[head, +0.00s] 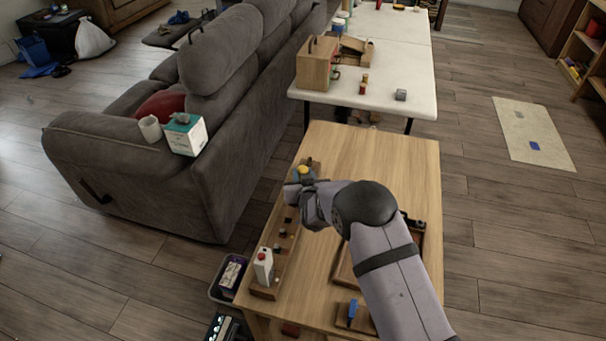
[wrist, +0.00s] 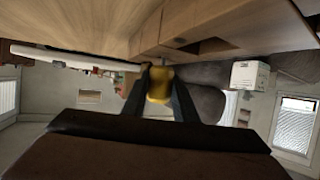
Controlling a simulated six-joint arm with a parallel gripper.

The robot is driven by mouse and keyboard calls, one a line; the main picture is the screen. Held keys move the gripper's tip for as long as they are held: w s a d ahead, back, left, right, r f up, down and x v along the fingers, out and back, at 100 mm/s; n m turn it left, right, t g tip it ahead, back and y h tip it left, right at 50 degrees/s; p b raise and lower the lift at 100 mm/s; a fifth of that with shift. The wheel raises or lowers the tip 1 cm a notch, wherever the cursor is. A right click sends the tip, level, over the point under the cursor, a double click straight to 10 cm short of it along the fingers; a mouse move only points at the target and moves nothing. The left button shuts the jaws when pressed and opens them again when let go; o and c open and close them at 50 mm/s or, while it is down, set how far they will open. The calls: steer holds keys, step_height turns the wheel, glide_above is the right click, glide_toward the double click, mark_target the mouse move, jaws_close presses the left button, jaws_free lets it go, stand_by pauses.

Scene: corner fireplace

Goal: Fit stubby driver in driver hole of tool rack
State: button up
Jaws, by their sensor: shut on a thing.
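The stubby driver (wrist: 160,84) has a short yellow handle, held between the two dark fingers of my gripper (wrist: 160,92). Its yellow top also shows in the head view (head: 303,170), beside my gripper (head: 302,180). The tool rack (head: 268,291) is a long, narrow wooden strip along the table's left side, with dark openings in its top. My gripper is over the rack's far part. In the wrist view, the driver's tip end is close to the wooden rack (wrist: 185,22). Whether the tip touches or enters a hole cannot be told.
A white carton with a red cap (head: 263,266) stands at the rack's near end. A wooden tray (head: 347,272) and a blue item on a small block (head: 352,309) lie near my arm. The wooden table's far part (head: 375,150) is clear. A grey sofa (head: 215,130) stands left.

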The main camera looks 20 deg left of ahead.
steer(key=shift+f+b, duration=0.65)
steer(key=shift+f, duration=0.1)
stand_by(0.3)
steer(key=o, duration=1)
steer(key=shift+s, duration=0.15)
steer(key=shift+b+v, duration=0.45)
steer(key=shift+v, duration=3.15)
steer(key=s+d+r+m+g+h+p, duration=0.1)
steer(key=s+d+r+g+h+p, duration=0.25)
steer(key=d, duration=0.65)
steer(key=s+d+r+m+g+p, duration=0.1)
steer(key=s+d+r+g+p, duration=0.2)
steer(key=s+d+r, duration=0.5)
steer(key=s+d+g+p, duration=0.1)
steer(key=s+d+g, duration=0.1)
steer(key=s+d, duration=0.2)
steer(key=s+d+r+m+g+h+p, duration=0.1)
steer(key=s+d+g, duration=0.1)
steer(key=s+d, duration=0.3)
steer(key=s+d+r+m+g+p, duration=0.1)
steer(key=s+d, duration=0.4)
steer(key=s, duration=0.5)
steer(key=shift+s+d+r+g+h, duration=0.15)
steer(key=shift+s+r+g+h, duration=0.05)
steer(key=shift+s+g+h, duration=0.2)
